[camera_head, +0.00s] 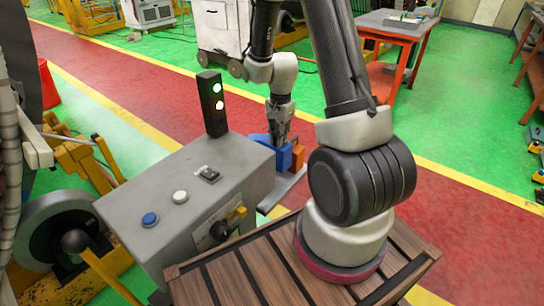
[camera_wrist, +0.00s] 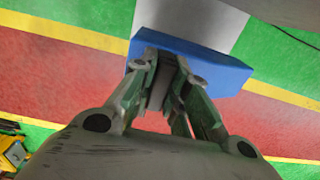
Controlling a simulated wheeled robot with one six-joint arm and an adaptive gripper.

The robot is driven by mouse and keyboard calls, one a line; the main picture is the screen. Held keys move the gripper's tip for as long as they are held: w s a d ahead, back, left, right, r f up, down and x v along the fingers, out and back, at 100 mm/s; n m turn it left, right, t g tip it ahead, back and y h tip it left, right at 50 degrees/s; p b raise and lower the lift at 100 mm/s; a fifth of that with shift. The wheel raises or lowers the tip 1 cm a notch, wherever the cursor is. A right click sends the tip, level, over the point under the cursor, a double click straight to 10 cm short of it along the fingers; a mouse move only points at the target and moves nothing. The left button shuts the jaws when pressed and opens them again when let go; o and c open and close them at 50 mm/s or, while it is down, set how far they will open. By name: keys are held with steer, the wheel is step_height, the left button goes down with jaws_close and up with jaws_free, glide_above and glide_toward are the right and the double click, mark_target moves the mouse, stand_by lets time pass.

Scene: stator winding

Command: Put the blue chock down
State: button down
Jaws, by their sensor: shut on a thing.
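The blue chock (camera_head: 284,157) is behind the grey control box in the head view, just beside an orange block. My gripper (camera_head: 278,135) points down and is shut on the chock from above. In the wrist view the blue chock (camera_wrist: 215,66) lies across the fingertips of my gripper (camera_wrist: 163,62). A pale grey strip shows beyond and under the chock. The chock's lower part is hidden in the head view by the control box, so I cannot tell whether it touches a surface.
The grey control box (camera_head: 190,190) with a signal light (camera_head: 212,104) stands close to the left of the gripper. The orange block (camera_head: 297,157) is at the chock's right. A grey plate (camera_head: 285,190) lies below. A red-legged table (camera_head: 398,30) stands at the back.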

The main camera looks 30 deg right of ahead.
steer(key=shift+f, duration=3.3)
steer(key=c, duration=1.4)
jaws_free()
